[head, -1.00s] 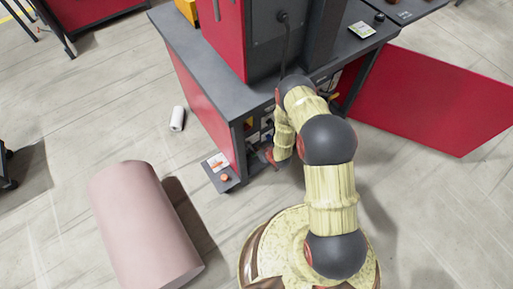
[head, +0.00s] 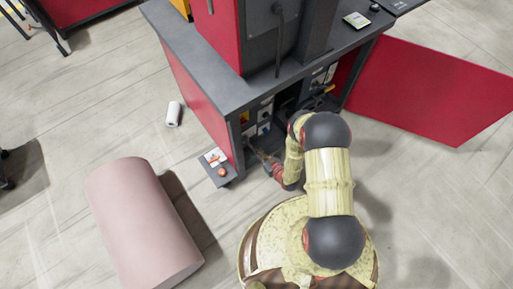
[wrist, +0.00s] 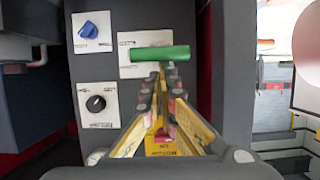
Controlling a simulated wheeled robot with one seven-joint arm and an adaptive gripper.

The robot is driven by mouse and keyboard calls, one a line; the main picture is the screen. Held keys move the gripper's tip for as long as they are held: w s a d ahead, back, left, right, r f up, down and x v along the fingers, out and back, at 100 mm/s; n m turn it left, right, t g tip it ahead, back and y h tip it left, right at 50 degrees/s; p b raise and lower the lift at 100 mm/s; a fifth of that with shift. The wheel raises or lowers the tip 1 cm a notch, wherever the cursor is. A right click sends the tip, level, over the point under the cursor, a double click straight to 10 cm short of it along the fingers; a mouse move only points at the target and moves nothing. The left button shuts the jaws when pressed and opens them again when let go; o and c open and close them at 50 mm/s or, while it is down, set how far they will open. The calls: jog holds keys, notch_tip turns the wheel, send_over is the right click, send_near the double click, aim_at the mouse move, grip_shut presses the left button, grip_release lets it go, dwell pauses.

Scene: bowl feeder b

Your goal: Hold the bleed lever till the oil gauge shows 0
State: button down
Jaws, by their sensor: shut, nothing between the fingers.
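In the wrist view a green bar-shaped handle (wrist: 160,53) lies level across a white plate on a dark panel. Its label is too small to read, so I cannot tell for sure that it is the bleed lever. My gripper (wrist: 168,74) has its yellow fingers converged, shut and empty. Its tips appear just below the green handle; I cannot tell whether they touch it. In the head view my gripper (head: 259,154) reaches into the low opening of the cabinet. I cannot make out an oil gauge in any view.
A blue knob (wrist: 88,30) and a black knob (wrist: 95,103) sit left of the green handle. The grey and red cabinet (head: 196,97) has an open red door (head: 440,92) at right. A pink cylinder (head: 142,226) lies on the floor at left.

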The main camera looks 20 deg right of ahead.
notch_tip(320, 180, down, 10)
jog(key=shift+s, duration=0.15)
dwell(0.6)
jog(key=shift+d+r, duration=0.1)
jog(key=shift+r, duration=0.05)
dwell(0.5)
